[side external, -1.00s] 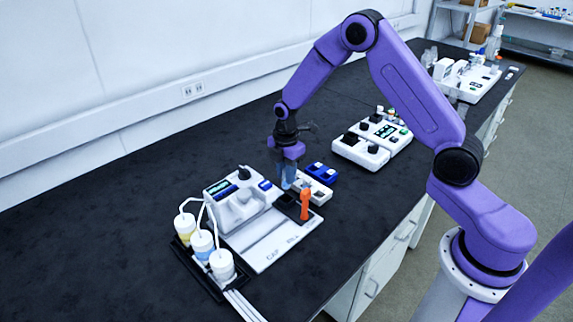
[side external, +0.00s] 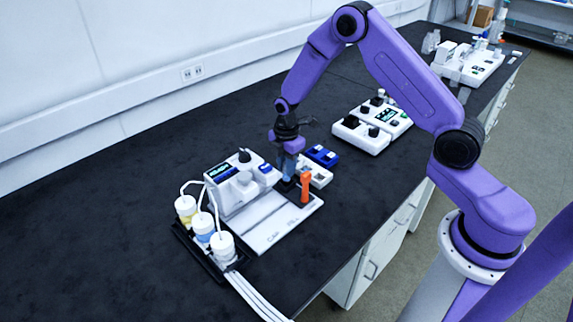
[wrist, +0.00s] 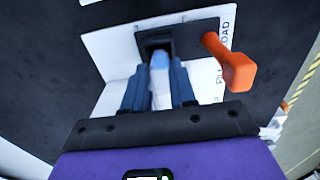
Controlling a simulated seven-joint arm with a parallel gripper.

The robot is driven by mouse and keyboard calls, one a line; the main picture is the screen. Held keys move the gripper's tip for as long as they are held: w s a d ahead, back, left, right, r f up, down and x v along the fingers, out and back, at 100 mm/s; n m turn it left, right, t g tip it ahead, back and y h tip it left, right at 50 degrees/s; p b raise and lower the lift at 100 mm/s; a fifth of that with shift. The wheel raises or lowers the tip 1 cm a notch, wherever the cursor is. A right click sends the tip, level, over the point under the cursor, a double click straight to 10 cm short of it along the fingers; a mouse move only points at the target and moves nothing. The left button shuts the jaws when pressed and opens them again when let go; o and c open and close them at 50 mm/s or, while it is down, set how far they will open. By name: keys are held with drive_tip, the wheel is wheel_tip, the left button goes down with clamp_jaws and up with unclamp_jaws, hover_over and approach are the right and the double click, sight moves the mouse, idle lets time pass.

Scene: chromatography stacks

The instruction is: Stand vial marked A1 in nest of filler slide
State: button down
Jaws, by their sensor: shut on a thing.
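My gripper (wrist: 160,90) is shut on a pale, blue-tinted vial (wrist: 160,68) between its two dark blue fingers. No A1 mark is legible on it. In the wrist view the vial's far end is at the opening of the dark nest block (wrist: 185,38) on the white filler plate. I cannot tell how deep it is or whether it touches the bottom. In the side external view my gripper (side external: 288,170) points down just left of the orange lever (side external: 305,187), and its fingers mostly hide the vial. The lever also shows in the wrist view (wrist: 231,66).
The white filler plate (side external: 268,225) lies in front of a white instrument (side external: 238,188). Several capped bottles (side external: 204,224) with tubes stand at left. A white rack (side external: 320,174) and blue rack (side external: 322,156) sit close behind the lever. Open black bench lies left.

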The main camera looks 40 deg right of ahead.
drive_tip(key=shift+f, duration=1.4)
idle(0.7)
drive_tip(key=c, duration=0.8)
unclamp_jaws()
drive_tip(key=shift+c, duration=0.2)
drive_tip(key=shift+r, duration=4.05)
